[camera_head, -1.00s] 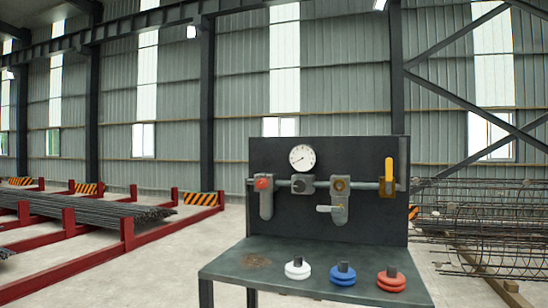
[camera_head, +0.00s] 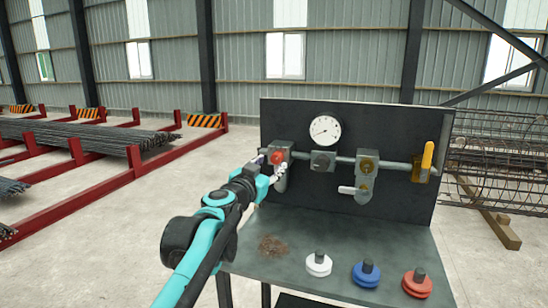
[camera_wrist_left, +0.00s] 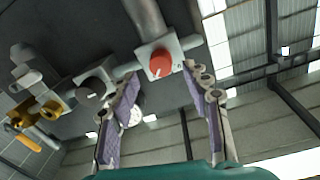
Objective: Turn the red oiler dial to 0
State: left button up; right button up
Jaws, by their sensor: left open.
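The red oiler dial (camera_head: 278,157) sits on a grey block at the left end of the pipe on the dark panel. It also shows in the left wrist view (camera_wrist_left: 160,63), round and red, with a small pale mark near its lower edge. My left gripper (camera_head: 270,168) is open, with its fingers close to the dial in the head view. In the left wrist view the dial lies between and just beyond the two spread fingertips (camera_wrist_left: 160,78); I see no contact. My right gripper is in neither view.
Right of the dial are a dark knob (camera_head: 322,160), a round gauge (camera_head: 325,130), a brass-centred valve (camera_head: 368,167) and a yellow lever (camera_head: 427,158). White (camera_head: 318,265), blue (camera_head: 366,274) and red (camera_head: 417,284) discs stand on the bench (camera_head: 330,236).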

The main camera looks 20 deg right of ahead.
aim_at(275, 160)
pick_arm(q)
jog(key=x, duration=0.3)
jog(key=shift+w+f+p, duration=0.1)
jog(key=shift+w+p, duration=0.15)
jog(key=shift+p, duration=0.05)
jog(key=shift+s, duration=0.25)
jog(key=shift+w, duration=0.15)
grip_shut()
